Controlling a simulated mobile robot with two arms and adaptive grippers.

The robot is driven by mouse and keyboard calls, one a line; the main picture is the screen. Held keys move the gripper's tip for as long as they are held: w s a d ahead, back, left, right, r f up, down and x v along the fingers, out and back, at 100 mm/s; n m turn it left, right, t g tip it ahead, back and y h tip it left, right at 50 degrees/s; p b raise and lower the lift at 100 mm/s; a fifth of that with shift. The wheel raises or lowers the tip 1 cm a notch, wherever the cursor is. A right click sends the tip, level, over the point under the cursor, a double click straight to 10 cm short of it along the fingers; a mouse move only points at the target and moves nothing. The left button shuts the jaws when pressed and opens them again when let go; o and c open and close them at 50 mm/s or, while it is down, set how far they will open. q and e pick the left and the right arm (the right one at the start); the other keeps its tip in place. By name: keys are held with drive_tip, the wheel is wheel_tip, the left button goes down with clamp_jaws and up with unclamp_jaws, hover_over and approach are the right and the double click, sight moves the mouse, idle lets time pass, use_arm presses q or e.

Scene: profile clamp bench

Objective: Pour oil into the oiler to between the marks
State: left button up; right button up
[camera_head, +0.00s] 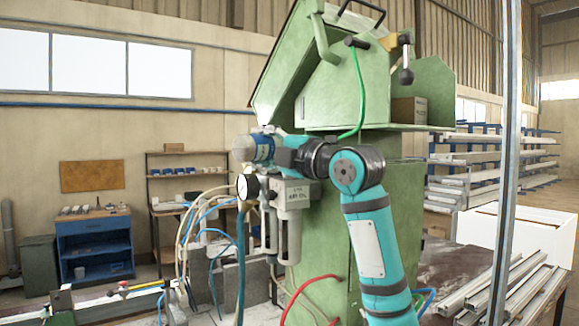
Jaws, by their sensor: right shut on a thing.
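My right gripper (288,152), at the end of the teal arm, is shut on a bottle (262,148) with a blue band and a pale, translucent end pointing left. The bottle lies almost on its side, above the air unit on the green machine. The air unit has a grey labelled head (292,192), a round gauge (247,187) and clear hanging bowls, the right one (290,240) seeming to be the oiler. The bottle's mouth, any oil stream, the oil level and the marks cannot be made out. My left gripper is not in view.
The green machine (383,200) stands behind my arm. Hoses (193,225) hang left of the air unit, and a red hose (303,290) runs below it. An upright metal post (505,160) and loose profiles (510,290) are at right. A blue cabinet (95,225) stands far left.

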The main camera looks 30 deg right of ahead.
drive_tip(key=shift+s+a+r, duration=0.1)
drive_tip(key=shift+s+a, duration=0.05)
drive_tip(key=shift+a, duration=0.2)
idle(0.4)
drive_tip(key=shift+r+m, duration=0.25)
drive_tip(key=shift+m, duration=0.35)
idle(2.3)
drive_tip(key=shift+f+n, duration=0.75)
drive_tip(key=shift+n, duration=0.35)
drive_tip(key=n, duration=0.2)
drive_tip(key=shift+n+y, duration=0.3)
drive_tip(key=shift+n, duration=0.1)
drive_tip(key=shift+d+r+n, duration=0.1)
drive_tip(key=shift+n, duration=0.4)
